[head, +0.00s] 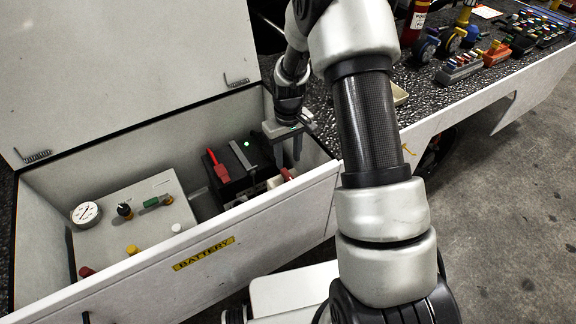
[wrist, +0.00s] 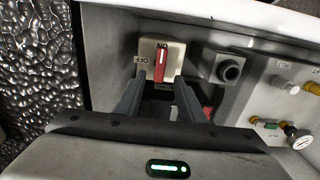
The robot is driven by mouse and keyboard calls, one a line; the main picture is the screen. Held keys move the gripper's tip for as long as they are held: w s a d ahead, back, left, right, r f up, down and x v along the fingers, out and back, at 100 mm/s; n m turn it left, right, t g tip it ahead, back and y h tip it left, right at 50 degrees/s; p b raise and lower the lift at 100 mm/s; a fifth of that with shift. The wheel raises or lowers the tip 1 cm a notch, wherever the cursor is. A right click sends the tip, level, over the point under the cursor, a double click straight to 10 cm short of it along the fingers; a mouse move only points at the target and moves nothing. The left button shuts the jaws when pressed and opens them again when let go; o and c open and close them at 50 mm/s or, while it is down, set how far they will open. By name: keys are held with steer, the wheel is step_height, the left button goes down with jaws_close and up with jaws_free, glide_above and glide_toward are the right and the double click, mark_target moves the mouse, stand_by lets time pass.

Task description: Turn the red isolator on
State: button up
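The red isolator handle (wrist: 161,62) sits on a pale square plate (wrist: 176,50) on the inner wall of the battery box. The handle lines up with the ON label; the OFF label is at its left in the wrist view. In the head view the red handle (head: 287,174) shows small at the right end of the box, partly hidden. My gripper (wrist: 160,84) is open, with one finger on each side below the handle in the picture and a visible gap between them. In the head view my gripper (head: 289,158) points down into the box. Finger contact with the handle cannot be told.
The battery box (head: 215,251) has its lid (head: 120,65) raised. Inside are a black unit (head: 232,160) with a red lever and a panel (head: 135,222) with gauge and knobs. The box's front wall stands close.

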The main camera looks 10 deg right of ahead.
step_height(320, 180, up, 10)
steer(key=p, duration=0.1)
steer(key=shift+r, duration=0.2)
stand_by(0.3)
steer(key=s+r+m+t, duration=0.1)
steer(key=s+r, duration=0.4)
steer(key=r, duration=0.4)
steer(key=s+r+t, duration=0.2)
steer(key=s+r, duration=0.3)
steer(key=r, duration=0.3)
steer(key=s+r+m+t, duration=0.1)
steer(key=s+r, duration=0.2)
steer(key=s, duration=0.5)
steer(key=s+r+m+t, duration=0.1)
steer(key=s+r+t, duration=0.15)
steer(key=s, duration=0.45)
step_height(320, 180, up, 15)
steer(key=p, duration=1.4)
steer(key=shift+g+p, duration=0.4)
steer(key=shift+g, duration=0.05)
steer(key=shift+a, duration=0.1)
